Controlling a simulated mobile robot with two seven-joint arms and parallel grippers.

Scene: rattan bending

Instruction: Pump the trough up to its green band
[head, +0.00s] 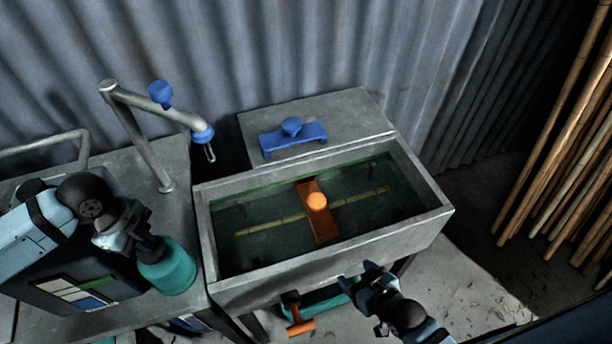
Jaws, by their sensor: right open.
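The grey trough (325,256) stands in the middle and holds dark greenish water (270,240). A green band (265,183) runs along its inner back wall, just above the water. A rod (260,228) lies in the trough under an orange clamp-like piece (318,226) with a round knob. A bent pipe (150,148) with blue fittings rises at the left, its spout near the trough's back left corner. My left gripper (152,246) is at a teal rounded container (170,272); its fingers are partly hidden. My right gripper (362,282) is open and empty at the trough's front wall.
A blue clamp-like piece (292,137) sits on the grey block (350,112) behind the trough. An orange T-shaped handle (298,318) sticks out below the front wall. Long canes (560,150) lean at the right. A grey table (120,180) is at the left.

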